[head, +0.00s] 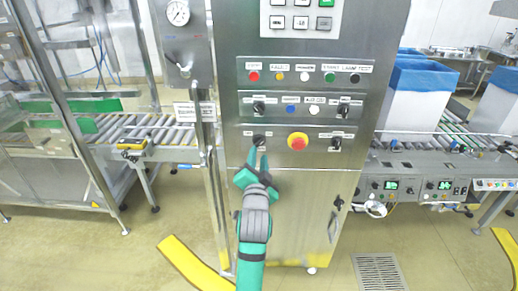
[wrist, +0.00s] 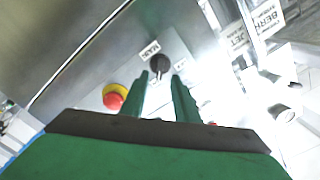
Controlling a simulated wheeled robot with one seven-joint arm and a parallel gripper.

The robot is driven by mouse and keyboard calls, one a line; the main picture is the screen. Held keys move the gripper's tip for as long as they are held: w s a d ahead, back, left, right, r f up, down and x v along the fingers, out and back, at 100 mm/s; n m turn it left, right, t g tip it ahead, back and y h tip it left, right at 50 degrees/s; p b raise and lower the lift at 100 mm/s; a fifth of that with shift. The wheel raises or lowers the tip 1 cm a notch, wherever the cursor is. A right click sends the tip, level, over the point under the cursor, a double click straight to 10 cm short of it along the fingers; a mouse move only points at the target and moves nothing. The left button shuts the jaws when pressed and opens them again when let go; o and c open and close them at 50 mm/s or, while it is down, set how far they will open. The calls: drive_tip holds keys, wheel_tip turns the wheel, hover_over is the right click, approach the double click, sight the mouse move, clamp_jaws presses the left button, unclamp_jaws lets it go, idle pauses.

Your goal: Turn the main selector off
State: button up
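The main selector is a black rotary knob (head: 259,140) at the left of the lowest row on the steel cabinet. In the wrist view the knob (wrist: 159,63) sits beside a label reading MAIN (wrist: 150,50). My gripper (head: 257,154) is just in front of and below the knob in the head view. In the wrist view its two green fingers (wrist: 160,84) are apart, with the knob's handle showing in line with the gap between them. I cannot tell whether the fingertips touch the knob. The head view hides part of the knob's lower edge.
A red emergency button on a yellow base (head: 298,142) is just right of the selector. Another black knob (head: 336,142) is farther right. Rows of buttons and knobs are above.

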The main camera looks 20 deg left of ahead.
sight(259, 145)
drive_tip(key=shift+x, duration=2.8)
drive_tip(key=shift+f, duration=0.1)
clamp_jaws()
